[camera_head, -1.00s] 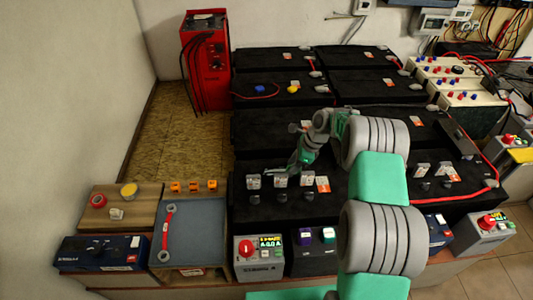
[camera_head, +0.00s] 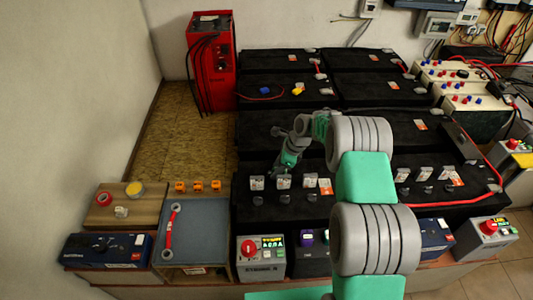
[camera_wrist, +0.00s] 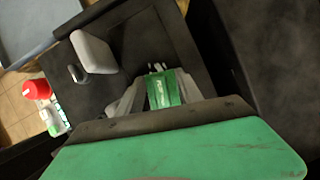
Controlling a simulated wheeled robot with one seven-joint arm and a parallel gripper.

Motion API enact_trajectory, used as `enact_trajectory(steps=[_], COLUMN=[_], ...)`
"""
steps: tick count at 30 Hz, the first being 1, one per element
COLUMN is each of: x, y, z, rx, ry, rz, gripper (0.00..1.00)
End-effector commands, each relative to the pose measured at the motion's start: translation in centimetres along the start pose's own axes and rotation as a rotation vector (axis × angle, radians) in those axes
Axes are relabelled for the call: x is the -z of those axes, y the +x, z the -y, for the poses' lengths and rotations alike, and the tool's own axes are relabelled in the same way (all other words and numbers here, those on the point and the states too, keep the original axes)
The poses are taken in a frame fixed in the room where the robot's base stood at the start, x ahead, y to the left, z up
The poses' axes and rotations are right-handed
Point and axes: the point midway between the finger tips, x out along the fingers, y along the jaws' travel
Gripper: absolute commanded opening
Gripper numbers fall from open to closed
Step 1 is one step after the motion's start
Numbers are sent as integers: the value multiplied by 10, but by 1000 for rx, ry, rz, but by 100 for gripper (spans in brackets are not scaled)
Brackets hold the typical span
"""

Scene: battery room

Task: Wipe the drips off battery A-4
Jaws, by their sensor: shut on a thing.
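My gripper (camera_head: 280,172) is over the front-left black battery (camera_head: 242,208), close behind the middle of three upright pale caps (camera_head: 283,182). In the wrist view my gripper (camera_wrist: 160,88) is shut on a small green thing with white marks (camera_wrist: 166,90), held between its pale fingers. The dark battery top (camera_wrist: 118,45) lies beyond it, with a pale cap (camera_wrist: 93,52) to the left. I cannot tell whether the green thing touches the battery. Battery names are too small to read, and I cannot make out drips.
A blue-grey tray (camera_head: 205,238) with a red-handled tool (camera_head: 171,230) and a wooden board (camera_head: 105,218) are at front left. A red charger (camera_head: 212,65) stands at back left. Control boxes (camera_head: 262,257) line the front. More caps (camera_head: 427,173) stand on the right battery.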

Motion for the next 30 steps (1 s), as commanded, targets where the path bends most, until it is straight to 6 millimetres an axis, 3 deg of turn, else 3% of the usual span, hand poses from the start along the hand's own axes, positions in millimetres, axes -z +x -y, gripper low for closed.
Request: enact_trajectory(steps=[10,15,30], x=[-21,-31,-48], y=[9,-20,-60], z=[-6,-5,-5], rx=[3,6,5], ry=[11,14,14], rz=[0,0,0], gripper=[10,10,10])
